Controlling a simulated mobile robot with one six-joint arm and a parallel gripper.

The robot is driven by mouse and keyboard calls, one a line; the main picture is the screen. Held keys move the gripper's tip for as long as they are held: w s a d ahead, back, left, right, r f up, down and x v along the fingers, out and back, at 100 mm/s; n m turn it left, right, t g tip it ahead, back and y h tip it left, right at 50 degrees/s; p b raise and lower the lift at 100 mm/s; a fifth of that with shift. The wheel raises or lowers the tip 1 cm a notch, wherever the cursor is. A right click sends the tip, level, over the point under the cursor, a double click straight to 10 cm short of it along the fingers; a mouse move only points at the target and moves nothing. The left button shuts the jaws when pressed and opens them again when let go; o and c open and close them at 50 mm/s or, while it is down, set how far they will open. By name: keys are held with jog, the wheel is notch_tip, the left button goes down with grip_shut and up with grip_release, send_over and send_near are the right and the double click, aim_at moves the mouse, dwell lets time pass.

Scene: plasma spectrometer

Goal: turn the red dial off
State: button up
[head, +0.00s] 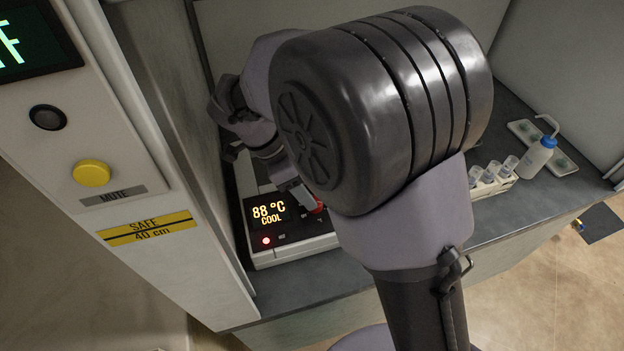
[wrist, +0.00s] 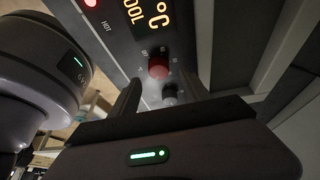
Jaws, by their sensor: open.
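The red dial (wrist: 158,68) is on the front panel of a heater-like unit (head: 292,250) with a lit display (head: 268,212) reading "88 °C COOL". In the wrist view the dial lies just beyond and between my fingertips; I cannot tell whether either finger touches it. In the head view only a bit of the red dial (head: 318,207) shows beside my gripper (head: 303,198). My gripper (wrist: 160,88) is open, with one finger on each side and nothing held. A red light (head: 266,241) glows on the panel. The dial's pointer position is too small to read.
A white cabinet with a yellow button (head: 91,173) stands left of the unit. A vial rack (head: 490,182) and wash bottle (head: 538,157) stand right on the bench. My arm hides the bench's middle.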

jog(key=b+x, duration=0.1)
jog(key=x, duration=0.3)
jog(key=shift+f, duration=0.1)
jog(key=shift+d, duration=0.1)
jog(key=shift+s, duration=0.1)
jog(key=shift+c, duration=0.2)
grip_shut()
